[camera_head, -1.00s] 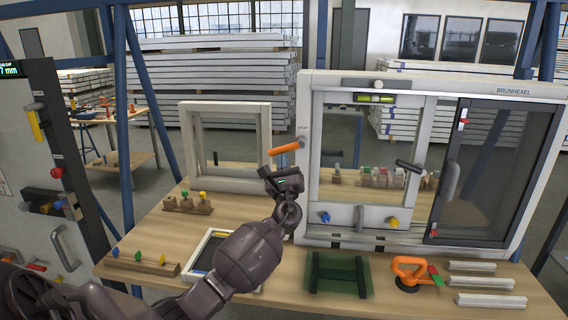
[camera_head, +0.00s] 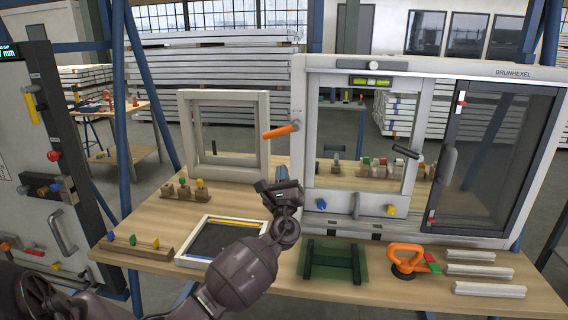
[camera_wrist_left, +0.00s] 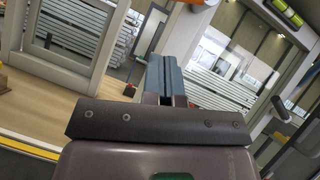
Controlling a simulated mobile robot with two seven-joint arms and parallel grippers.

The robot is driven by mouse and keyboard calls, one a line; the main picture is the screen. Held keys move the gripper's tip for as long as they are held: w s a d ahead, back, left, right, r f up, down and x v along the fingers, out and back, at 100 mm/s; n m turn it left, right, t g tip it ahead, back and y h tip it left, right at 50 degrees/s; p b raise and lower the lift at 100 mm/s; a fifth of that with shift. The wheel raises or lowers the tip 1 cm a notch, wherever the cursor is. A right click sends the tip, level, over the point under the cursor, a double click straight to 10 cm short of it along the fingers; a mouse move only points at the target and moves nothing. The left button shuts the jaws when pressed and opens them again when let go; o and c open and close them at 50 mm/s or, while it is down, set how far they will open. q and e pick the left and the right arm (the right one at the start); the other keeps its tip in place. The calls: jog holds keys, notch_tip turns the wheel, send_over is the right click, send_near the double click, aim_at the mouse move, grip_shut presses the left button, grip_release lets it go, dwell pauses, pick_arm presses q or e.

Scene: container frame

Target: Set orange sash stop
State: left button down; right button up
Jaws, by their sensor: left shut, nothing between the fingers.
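The orange sash stop (camera_head: 281,131) is a short orange lever on the left post of the large white window frame (camera_head: 297,104). It points left, its left end slightly lower. My left gripper (camera_head: 285,186) is shut and empty, below the stop and clearly apart from it in the head view. In the left wrist view its closed fingers (camera_wrist_left: 166,78) point ahead with nothing between them. My right gripper is not in view.
A smaller white frame (camera_head: 265,120) stands left of the large one. On the wooden bench (camera_head: 160,215) are a tray (camera_head: 181,260), coloured peg blocks (camera_head: 140,250), a green mat (camera_head: 310,270), an orange suction lifter (camera_head: 405,255) and white bars (camera_head: 485,271). A dark sliding sash (camera_head: 490,150) is at right.

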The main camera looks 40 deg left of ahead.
pick_arm(q)
jog(key=shift+v, duration=2.6)
jog(key=shift+w+d, duration=0.1)
jog(key=shift+d, duration=0.05)
jog(key=s+d+f+n+h, duration=0.1)
jog(key=d+f+n+h, duration=0.2)
jog(key=f+n+h, duration=0.1)
jog(key=s+d+f+n+g+h, duration=0.1)
jog(key=d+f+n+h, duration=0.3)
jog(key=f+n, duration=0.1)
jog(key=s+d+f+n+g+h, duration=0.1)
jog(key=d+f+n+h, duration=0.2)
jog(key=f+n+h, duration=0.2)
jog(key=shift+s+d+f, duration=0.25)
jog(key=shift+d+f, duration=0.15)
jog(key=shift+f, duration=0.25)
jog(key=s+d+f+n+g+h, duration=0.1)
jog(key=s+d+f+n, duration=0.1)
jog(key=s+f, duration=0.3)
jog(key=s+d+f+n+g+h, duration=0.1)
jog(key=s+f, duration=0.5)
jog(key=s, duration=0.6)
jog(key=s+d+f+n+g+h, duration=0.1)
jog(key=s+d+f+n+g, duration=0.2)
jog(key=s, duration=0.5)
notch_tip(320, 180, down, 2)
jog(key=shift+s+d+f+n, duration=0.2)
jog(key=shift+d+n, duration=0.4)
jog(key=shift+n, duration=0.6)
